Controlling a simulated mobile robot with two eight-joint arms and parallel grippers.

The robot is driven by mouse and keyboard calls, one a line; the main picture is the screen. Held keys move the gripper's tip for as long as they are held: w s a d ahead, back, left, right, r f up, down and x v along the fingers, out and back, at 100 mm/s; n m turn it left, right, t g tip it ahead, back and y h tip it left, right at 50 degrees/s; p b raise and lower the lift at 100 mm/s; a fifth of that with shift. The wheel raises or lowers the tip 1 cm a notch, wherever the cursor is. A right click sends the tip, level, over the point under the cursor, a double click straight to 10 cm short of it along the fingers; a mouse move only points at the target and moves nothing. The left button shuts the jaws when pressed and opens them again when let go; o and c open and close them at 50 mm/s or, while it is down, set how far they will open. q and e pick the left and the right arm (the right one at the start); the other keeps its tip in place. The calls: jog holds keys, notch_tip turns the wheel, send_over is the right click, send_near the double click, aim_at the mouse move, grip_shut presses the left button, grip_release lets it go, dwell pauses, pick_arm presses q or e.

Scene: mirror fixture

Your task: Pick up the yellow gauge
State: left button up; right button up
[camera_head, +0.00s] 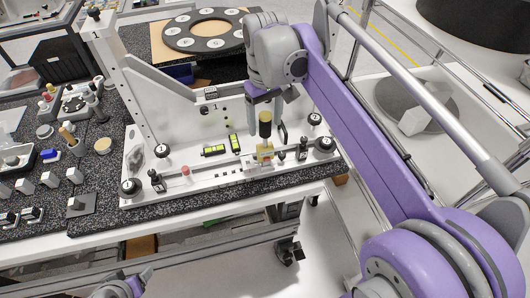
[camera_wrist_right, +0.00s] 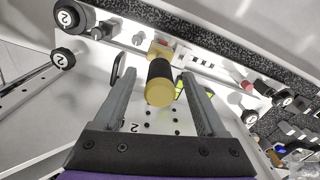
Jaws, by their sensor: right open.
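The yellow gauge (camera_head: 264,150) stands upright on the front ledge of the white fixture in the head view, with a dark grip and a yellow top. In the right wrist view, the gauge (camera_wrist_right: 159,84) shows its round yellow end toward the camera, with its black body behind. My right gripper (camera_head: 266,112) is open above the fixture, around the upper part of the gauge in the picture. In the wrist view its two fingers (camera_wrist_right: 160,86) lie on either side of the gauge, with gaps. Only a bit of my left arm shows at the bottom edge; its jaws are not visible.
Black numbered knobs (camera_head: 314,119) and a red-topped peg (camera_head: 186,171) stand on the fixture near the gauge. Two green-yellow levels (camera_head: 214,150) lie left of it. A white upright post (camera_head: 115,75) rises at left. Small parts crowd the dark speckled table (camera_head: 103,205).

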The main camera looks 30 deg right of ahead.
jog(key=shift+f, duration=0.85)
grip_shut()
dwell(0.8)
